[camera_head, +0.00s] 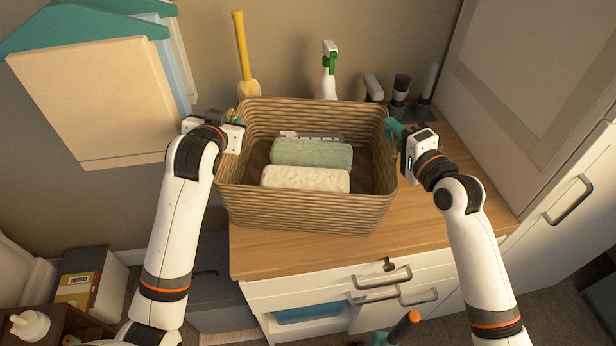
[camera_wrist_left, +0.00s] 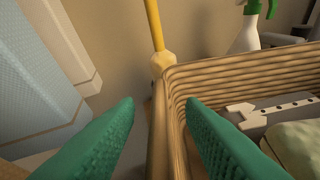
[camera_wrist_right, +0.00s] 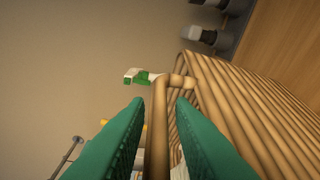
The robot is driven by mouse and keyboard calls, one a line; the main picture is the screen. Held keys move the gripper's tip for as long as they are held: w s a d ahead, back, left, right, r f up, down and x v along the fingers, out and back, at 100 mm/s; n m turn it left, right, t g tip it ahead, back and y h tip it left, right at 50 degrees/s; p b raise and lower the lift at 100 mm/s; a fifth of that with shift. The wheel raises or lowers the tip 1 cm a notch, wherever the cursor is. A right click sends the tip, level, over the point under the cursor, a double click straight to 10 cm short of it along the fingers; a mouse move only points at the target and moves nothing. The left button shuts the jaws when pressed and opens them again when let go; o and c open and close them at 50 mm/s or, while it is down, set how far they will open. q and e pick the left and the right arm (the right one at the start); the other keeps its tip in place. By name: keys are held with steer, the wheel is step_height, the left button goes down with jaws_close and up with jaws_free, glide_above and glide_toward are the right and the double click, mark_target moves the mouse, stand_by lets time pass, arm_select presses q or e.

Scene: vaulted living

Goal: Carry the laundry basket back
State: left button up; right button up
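The woven laundry basket (camera_head: 305,208) stands upright on the wooden top of a white cabinet. It holds a folded green towel (camera_head: 311,153) and a folded cream towel (camera_head: 305,179). My left gripper (camera_head: 236,131) is open at the basket's left rim. In the left wrist view its green fingers (camera_wrist_left: 160,103) straddle the basket wall, with a gap on the outer side. My right gripper (camera_head: 392,131) is at the right rim.
Behind the basket are a yellow-handled brush (camera_head: 242,55), a spray bottle (camera_head: 328,75) and dark containers (camera_head: 400,90). Garments (camera_head: 95,100) hang at left. A tall cabinet (camera_head: 540,90) stands at right. Bare wooden top (camera_head: 440,220) shows in front and right of the basket.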

arm_select(q)
steer(key=c, duration=0.6)
arm_select(e)
jaws_close()
arm_select(q)
jaws_close()
